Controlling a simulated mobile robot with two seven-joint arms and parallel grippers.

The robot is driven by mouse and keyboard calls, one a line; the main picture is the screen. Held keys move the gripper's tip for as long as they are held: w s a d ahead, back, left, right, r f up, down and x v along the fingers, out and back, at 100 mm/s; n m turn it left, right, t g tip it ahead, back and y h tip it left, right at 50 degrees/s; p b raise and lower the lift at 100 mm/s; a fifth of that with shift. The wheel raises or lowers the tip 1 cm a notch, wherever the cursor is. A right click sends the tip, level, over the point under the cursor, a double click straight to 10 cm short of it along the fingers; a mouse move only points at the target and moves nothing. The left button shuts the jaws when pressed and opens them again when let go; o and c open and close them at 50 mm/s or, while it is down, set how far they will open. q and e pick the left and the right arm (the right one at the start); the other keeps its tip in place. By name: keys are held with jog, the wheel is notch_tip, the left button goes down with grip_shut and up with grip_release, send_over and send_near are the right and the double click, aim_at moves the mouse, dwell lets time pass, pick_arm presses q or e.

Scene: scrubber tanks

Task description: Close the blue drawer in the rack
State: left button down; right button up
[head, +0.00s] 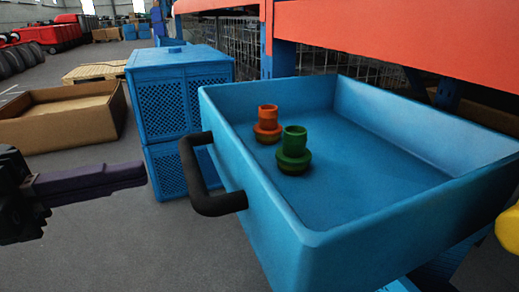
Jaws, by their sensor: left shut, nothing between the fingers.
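The blue drawer (290,225) stands pulled out from the rack (400,38), its open top facing up. Its black handle (205,180) is on the front wall, towards the left. Inside the drawer stand an orange fitting (267,124) and a green fitting (293,151), both upright on the floor near the front wall. My left gripper (138,176) is shut and empty, left of the handle and apart from it. Its dark purple fingers point right towards the handle. My right gripper is not in view.
Stacked blue perforated crates (180,95) stand just behind the handle. An open cardboard box (62,122) lies on the floor at the left, with a wooden pallet (95,70) behind it. A yellow thing (510,228) shows at the right edge. Grey floor is clear below my left gripper.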

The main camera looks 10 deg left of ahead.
aim_at(239, 153)
pick_arm(q)
jog(key=b+x, duration=0.2)
jog(key=x, duration=0.7)
jog(key=shift+w+d+f+b, duration=0.1)
jog(key=shift+b, duration=0.3)
jog(key=shift+w+d, duration=0.2)
jog(key=shift+d, duration=0.05)
jog(key=shift+d, duration=0.1)
